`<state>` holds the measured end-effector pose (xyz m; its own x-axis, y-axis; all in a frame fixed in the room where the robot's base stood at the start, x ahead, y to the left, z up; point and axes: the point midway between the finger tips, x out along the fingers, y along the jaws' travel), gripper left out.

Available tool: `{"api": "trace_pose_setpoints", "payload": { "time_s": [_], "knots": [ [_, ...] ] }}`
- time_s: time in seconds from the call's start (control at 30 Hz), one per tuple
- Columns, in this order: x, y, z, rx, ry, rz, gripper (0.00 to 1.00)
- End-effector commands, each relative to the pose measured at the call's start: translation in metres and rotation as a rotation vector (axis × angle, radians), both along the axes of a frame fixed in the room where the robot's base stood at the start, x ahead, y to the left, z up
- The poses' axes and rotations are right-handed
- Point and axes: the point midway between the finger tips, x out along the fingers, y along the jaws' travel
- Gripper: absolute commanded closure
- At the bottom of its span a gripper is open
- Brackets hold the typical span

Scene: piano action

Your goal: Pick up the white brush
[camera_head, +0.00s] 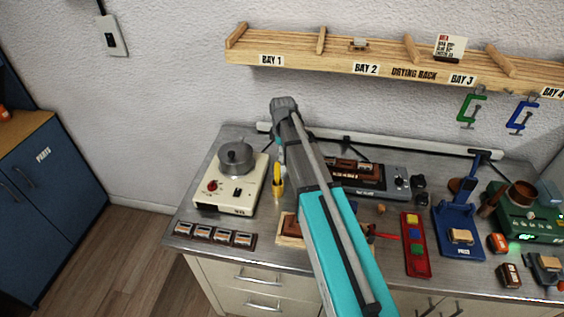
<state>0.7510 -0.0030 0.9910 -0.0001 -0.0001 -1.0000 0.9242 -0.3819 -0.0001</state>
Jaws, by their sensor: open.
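I cannot make out a white brush for certain. A small yellow holder (278,186) stands on the metal bench top, just right of the cream hot-pot unit. Thin upright items seem to rise from it, partly behind my arm, too small to identify. My teal and grey arm reaches up across the middle of the bench and covers part of it. My gripper's fingers cannot be made out; they are hidden or out of frame.
The cream unit with a grey pot (236,157) stands left. A row of small blocks (215,235) lies at the front left edge. A red tray (415,245), a blue press (459,232) and a green machine (528,212) crowd the right. A wooden drying rack (390,62) hangs above.

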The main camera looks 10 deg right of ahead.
Motion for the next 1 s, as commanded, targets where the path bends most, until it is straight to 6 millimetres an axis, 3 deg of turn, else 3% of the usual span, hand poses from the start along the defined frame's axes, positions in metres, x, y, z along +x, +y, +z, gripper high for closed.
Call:
{"api": "trace_pose_setpoints", "payload": {
  "time_s": [0.17, 0.47, 1.0],
  "knots": [
    [0.0000, 0.0001, 0.0000, 0.000, 0.000, 0.000, 0.45],
    [0.0000, 0.0002, 0.0000, 0.000, 0.000, 0.000, 1.00],
    [0.0001, 0.0002, 0.0040, 0.000, 0.000, 0.000, 1.00]
  ]
}}
